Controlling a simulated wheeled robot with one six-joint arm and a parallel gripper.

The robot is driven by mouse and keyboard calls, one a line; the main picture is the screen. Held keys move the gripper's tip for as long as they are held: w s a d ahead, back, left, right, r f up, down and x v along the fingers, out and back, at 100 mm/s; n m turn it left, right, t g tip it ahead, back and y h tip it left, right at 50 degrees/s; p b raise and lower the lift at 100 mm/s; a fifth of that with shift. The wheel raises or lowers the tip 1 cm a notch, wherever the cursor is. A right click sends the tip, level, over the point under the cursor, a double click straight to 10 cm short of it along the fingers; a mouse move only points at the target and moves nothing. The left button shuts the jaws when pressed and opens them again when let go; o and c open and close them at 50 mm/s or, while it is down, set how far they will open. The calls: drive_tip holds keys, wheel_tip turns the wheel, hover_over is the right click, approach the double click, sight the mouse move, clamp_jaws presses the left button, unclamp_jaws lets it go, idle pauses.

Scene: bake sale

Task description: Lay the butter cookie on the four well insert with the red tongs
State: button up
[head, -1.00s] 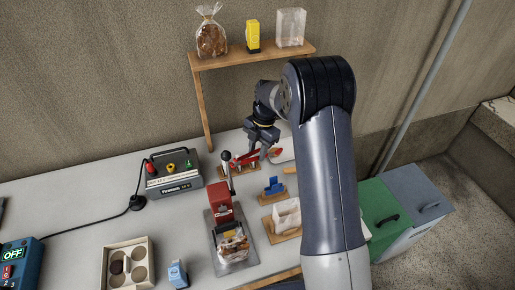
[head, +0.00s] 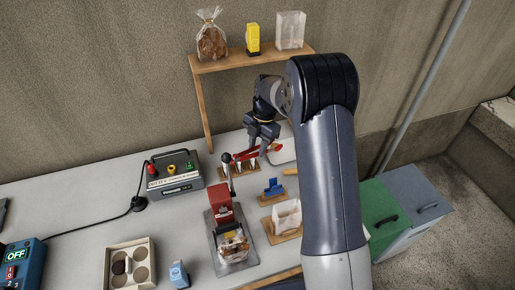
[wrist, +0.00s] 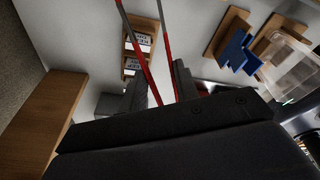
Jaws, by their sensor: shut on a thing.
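My gripper (head: 265,140) is shut on the red tongs (head: 248,155), just above a small wooden rack (head: 240,171) behind the red press. In the wrist view the tongs' two slim arms (wrist: 145,66), grey with red sections, run up from between my fingers (wrist: 158,92) and spread apart. The four well insert (head: 130,243) is a pale square tray at the front left with round wells. A dark brown round piece (head: 118,267) sits in its left front well. I cannot pick out the butter cookie for certain.
A red press (head: 221,203) with an upright black-knobbed lever and a bagged item (head: 233,244) stand between the rack and the insert. A blue-and-white carton (head: 178,274) is beside the insert. A wooden shelf (head: 240,59) overhangs the back.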

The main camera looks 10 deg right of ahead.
drive_tip(key=shift+s+a+p+v, duration=0.2)
drive_tip(key=shift+p+v, duration=0.55)
drive_tip(key=shift+v, duration=0.65)
drive_tip(key=shift+s+a+p+v, duration=0.15)
drive_tip(key=shift+a+p+v, duration=0.15)
drive_tip(key=shift+p+v, duration=0.8)
drive_tip(key=shift+s+a+p+v, duration=0.15)
drive_tip(key=shift+a+p+v, duration=0.2)
drive_tip(key=shift+v, duration=1.4)
drive_tip(key=shift+d+r, duration=0.1)
drive_tip(key=shift+r, duration=0.2)
